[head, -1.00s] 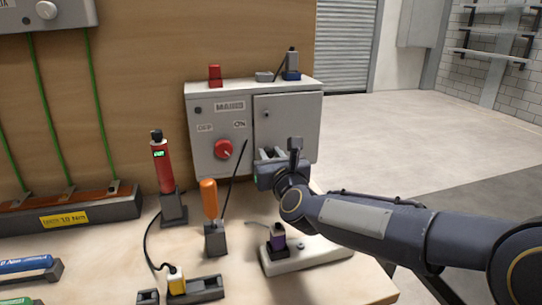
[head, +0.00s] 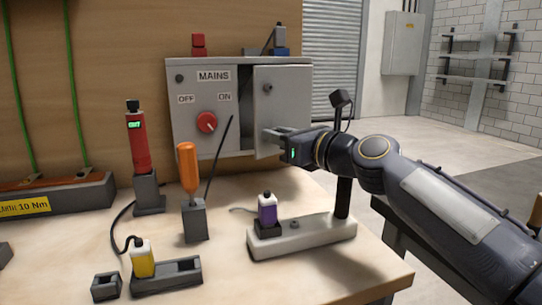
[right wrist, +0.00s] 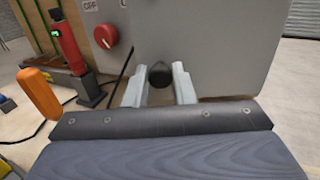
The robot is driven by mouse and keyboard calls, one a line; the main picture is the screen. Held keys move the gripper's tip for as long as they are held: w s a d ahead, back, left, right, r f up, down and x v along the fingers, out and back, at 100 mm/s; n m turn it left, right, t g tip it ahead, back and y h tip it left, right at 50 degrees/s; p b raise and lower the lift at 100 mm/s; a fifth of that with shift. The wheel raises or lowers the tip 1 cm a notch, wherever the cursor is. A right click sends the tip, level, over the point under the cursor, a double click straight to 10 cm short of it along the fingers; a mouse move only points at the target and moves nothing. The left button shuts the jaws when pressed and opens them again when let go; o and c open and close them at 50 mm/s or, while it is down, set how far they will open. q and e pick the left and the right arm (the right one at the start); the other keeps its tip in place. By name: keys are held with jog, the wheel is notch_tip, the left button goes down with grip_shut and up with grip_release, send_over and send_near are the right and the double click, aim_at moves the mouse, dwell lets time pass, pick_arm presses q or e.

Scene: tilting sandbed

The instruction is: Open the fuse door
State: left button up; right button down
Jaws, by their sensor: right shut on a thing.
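The grey mains box (head: 190,130) stands at the back of the bench. Its right part is the fuse door (head: 290,108), a plain grey panel with a small dark lock near its upper left. The door's left edge looks slightly out from the box front, but the gap is hard to judge. My right gripper (head: 270,134) is at the door's lower left, shut on a black knob (right wrist: 160,74), which shows between its two fingers in the right wrist view. The knob is mostly hidden in the head view. My left gripper is not in view.
A red OFF/ON switch (head: 206,122) is left of the door. An orange-handled tool (head: 188,168), a red tool (head: 137,140) and a purple bottle (head: 267,208) on a pale base (head: 318,236) stand in front. The bench front between them is partly clear.

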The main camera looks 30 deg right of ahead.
jog(key=shift+s+d+n+g+y+b, duration=0.15)
jog(key=shift+s+d+n+y+b, duration=0.2)
jog(key=shift+s+n+y, duration=0.25)
jog(key=shift+s+d+n+g+y+b, duration=0.15)
jog(key=shift+s+d+n+y+b, duration=0.15)
jog(key=shift+y, duration=0.5)
jog(key=c, duration=1.2)
grip_release()
jog(key=shift+a, duration=0.1)
jog(key=shift+c, duration=0.2)
jog(key=shift+s, duration=0.15)
jog(key=p+v, duration=0.2)
jog(key=v, duration=0.5)
jog(key=shift+s, duration=0.25)
